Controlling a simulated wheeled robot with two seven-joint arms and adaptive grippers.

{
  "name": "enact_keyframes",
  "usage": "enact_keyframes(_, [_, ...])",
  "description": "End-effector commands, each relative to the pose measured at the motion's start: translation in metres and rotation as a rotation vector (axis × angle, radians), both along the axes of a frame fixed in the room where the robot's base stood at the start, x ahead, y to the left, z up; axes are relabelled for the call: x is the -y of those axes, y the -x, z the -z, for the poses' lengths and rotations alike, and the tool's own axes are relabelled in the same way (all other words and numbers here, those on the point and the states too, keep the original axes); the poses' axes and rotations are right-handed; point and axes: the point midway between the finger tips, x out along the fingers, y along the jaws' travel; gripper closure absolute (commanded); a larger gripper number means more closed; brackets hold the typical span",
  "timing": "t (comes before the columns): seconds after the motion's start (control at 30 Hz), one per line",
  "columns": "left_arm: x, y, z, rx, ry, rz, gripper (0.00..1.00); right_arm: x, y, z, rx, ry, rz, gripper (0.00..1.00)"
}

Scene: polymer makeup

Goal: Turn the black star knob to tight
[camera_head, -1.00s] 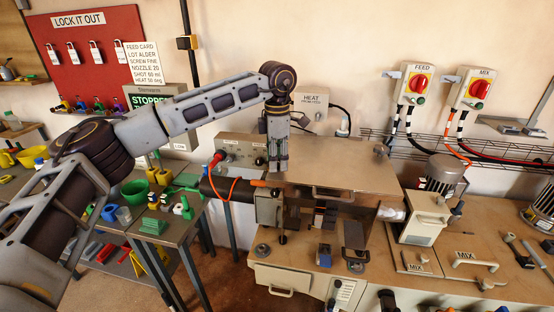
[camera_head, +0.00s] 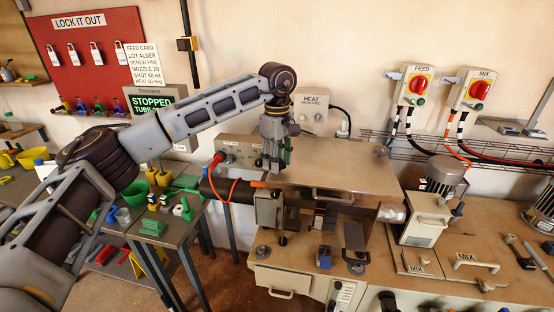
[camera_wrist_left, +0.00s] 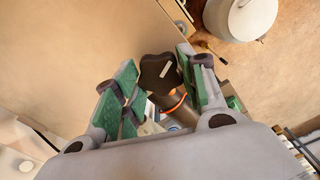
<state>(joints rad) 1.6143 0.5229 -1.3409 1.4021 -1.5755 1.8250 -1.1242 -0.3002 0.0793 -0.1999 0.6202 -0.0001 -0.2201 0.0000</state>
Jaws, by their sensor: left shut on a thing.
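The black star knob (camera_wrist_left: 158,73) shows in the left wrist view, with a pale mark on its top. My left gripper (camera_wrist_left: 158,76) is shut on it, with a green-padded finger on either side. In the head view my left gripper (camera_head: 274,165) points down at the left end of the metal-topped machine (camera_head: 335,165). The knob cannot be made out there behind the fingers. My right gripper is not in view.
A dark barrel with an orange band (camera_head: 225,189) lies just below the gripper. A control panel with a red knob (camera_head: 219,157) is close on its left. A heat box (camera_head: 312,104) hangs on the wall behind. A side table (camera_head: 176,229) holds several coloured parts.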

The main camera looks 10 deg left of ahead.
Motion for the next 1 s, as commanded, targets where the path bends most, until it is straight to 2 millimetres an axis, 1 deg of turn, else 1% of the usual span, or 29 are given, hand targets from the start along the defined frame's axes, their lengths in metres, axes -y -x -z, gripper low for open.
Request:
enact_keyframes(0.2, [-0.0003, -0.0003, -0.0006, 0.001, 0.000, 0.129, 0.83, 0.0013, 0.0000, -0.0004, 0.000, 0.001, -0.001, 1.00])
enact_keyframes(0.4, [-0.0003, -0.0003, -0.0006, 0.001, 0.000, 0.203, 0.83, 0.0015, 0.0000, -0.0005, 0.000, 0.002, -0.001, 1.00])
enact_keyframes(0.93, [-0.0004, -0.0004, -0.0005, 0.001, 0.000, 0.232, 0.83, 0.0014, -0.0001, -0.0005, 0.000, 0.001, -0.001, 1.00])
enact_keyframes(0.97, [-0.0004, -0.0004, -0.0005, 0.001, 0.000, 0.232, 0.58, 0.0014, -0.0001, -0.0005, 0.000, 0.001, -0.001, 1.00])
enact_keyframes(1.0, [-0.0004, -0.0004, -0.0005, 0.001, 0.000, 0.231, 0.53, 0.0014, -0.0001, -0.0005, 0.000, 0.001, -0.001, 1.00])
